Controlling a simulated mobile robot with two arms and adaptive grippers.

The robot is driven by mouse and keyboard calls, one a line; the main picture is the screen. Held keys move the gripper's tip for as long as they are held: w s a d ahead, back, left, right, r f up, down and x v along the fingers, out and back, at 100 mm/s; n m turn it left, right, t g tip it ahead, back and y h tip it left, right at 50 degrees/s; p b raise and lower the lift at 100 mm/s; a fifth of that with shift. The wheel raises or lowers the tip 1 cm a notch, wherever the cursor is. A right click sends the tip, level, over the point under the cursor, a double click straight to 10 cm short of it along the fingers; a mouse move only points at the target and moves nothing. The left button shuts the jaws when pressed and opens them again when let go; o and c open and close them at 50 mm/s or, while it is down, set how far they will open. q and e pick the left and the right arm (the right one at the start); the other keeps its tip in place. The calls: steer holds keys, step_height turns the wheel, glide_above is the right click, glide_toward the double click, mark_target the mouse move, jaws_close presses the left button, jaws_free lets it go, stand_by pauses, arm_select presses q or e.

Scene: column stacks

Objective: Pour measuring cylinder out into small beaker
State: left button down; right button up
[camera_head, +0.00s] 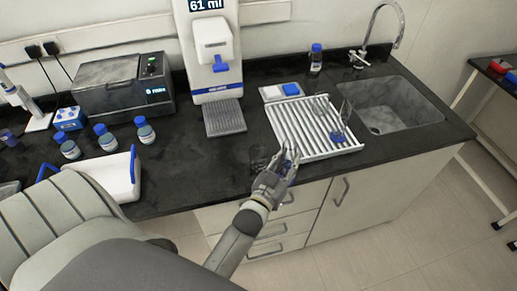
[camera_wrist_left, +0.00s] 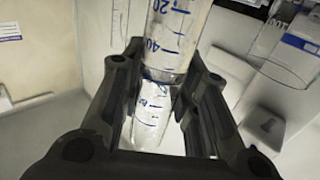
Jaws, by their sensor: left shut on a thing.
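My left gripper (camera_head: 290,153) is over the front edge of the dark counter, in front of the white drying rack. In the left wrist view its fingers (camera_wrist_left: 160,95) are closed around a clear measuring cylinder (camera_wrist_left: 176,35) with blue graduations. The cylinder looks tilted in that view; whether it holds liquid is unclear. A faint clear glass vessel (camera_head: 258,157), perhaps the small beaker, stands on the counter just left of the gripper. A clear vessel with blue markings (camera_wrist_left: 289,45) shows at upper right in the wrist view. My right gripper is not in view.
The ribbed rack (camera_head: 291,124) holds glassware, including a piece with a blue base (camera_head: 338,137). A dispenser reading 61 ml (camera_head: 212,60), several blue-capped bottles (camera_head: 106,139) and a white tray (camera_head: 112,174) are left. The sink (camera_head: 390,105) is right. Counter left of the gripper is mostly clear.

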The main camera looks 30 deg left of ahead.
arm_select(q)
steer(key=shift+r, duration=0.15)
steer(key=shift+a+r+n+p, duration=0.2)
steer(key=shift+n+p, duration=0.25)
steer(key=shift+n, duration=0.45)
steer(key=shift+a+n, duration=0.3)
steer(key=shift+n, duration=0.6)
steer(key=shift+a+f+n+g, duration=0.1)
steer(key=shift+a+n+g, duration=0.2)
steer(key=shift+n, duration=0.5)
steer(key=shift+a+f+n+h+b, duration=0.2)
steer(key=shift+a+n+h+b, duration=0.15)
steer(key=shift+n, duration=0.55)
steer(key=shift+f+n+b, duration=0.35)
steer(key=shift+n+b, duration=0.05)
steer(key=shift+n, duration=0.4)
steer(key=shift+d+f+n+g+h+b, duration=0.25)
steer(key=shift+f+n+b, duration=0.15)
steer(key=shift+n+b, duration=0.35)
steer(key=shift+d+f+n+g+h+b, duration=0.2)
steer(key=shift+f+n+b, duration=0.3)
steer(key=shift+n, duration=0.35)
steer(key=shift+r, duration=0.35)
steer(key=shift+d+r+n, duration=0.1)
steer(key=shift+r+n, duration=0.1)
steer(key=shift+n, duration=0.3)
